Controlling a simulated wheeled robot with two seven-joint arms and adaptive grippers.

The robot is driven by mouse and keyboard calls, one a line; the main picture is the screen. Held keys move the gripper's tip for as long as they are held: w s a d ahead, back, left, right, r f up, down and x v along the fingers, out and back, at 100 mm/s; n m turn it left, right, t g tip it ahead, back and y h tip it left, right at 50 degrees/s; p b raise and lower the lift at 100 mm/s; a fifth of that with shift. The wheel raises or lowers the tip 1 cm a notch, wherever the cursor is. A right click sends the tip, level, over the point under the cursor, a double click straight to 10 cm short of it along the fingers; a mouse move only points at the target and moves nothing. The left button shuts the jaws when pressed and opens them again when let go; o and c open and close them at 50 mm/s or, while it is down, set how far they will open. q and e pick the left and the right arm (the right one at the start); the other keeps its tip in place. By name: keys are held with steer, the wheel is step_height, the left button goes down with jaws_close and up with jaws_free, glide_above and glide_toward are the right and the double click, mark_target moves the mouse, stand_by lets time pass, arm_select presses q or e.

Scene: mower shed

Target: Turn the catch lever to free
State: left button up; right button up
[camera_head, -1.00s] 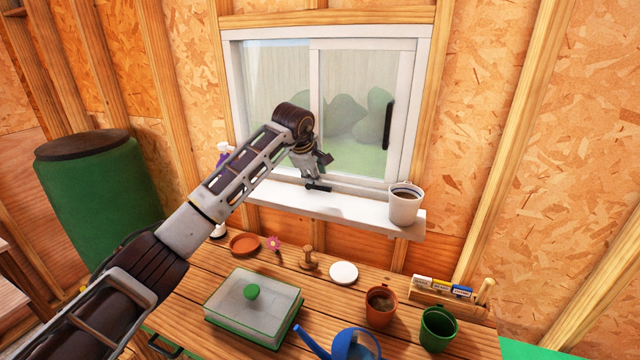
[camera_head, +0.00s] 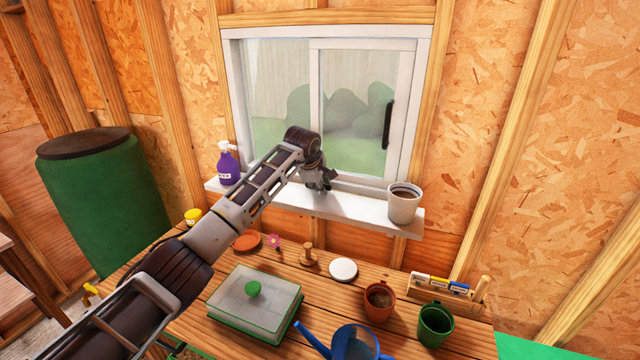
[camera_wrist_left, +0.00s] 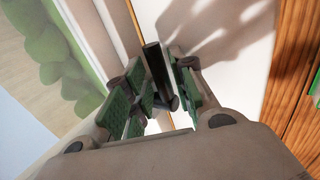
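The catch lever (camera_wrist_left: 155,72) is a short black bar with a round pivot at the window's lower frame. In the left wrist view it lies between the green-padded fingers of my left gripper (camera_wrist_left: 168,88). The fingers are apart; the lever is close to the left finger pads, and a narrow gap shows on its right side. I cannot tell if it touches the left pads. In the head view my left gripper (camera_head: 319,187) is low at the sill, and it hides most of the lever. The sliding window (camera_head: 350,110) stands behind it. My right gripper is not in view.
The white sill (camera_head: 360,212) holds a purple spray bottle (camera_head: 228,165) at left and a white cup (camera_head: 404,203) at right. The bench below holds a lidded tray (camera_head: 255,300), pots, a blue watering can (camera_head: 352,343) and a seed-packet rack (camera_head: 438,291).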

arm_select(q)
steer(key=shift+c, duration=0.3)
steer(key=c, duration=0.5)
jaws_close()
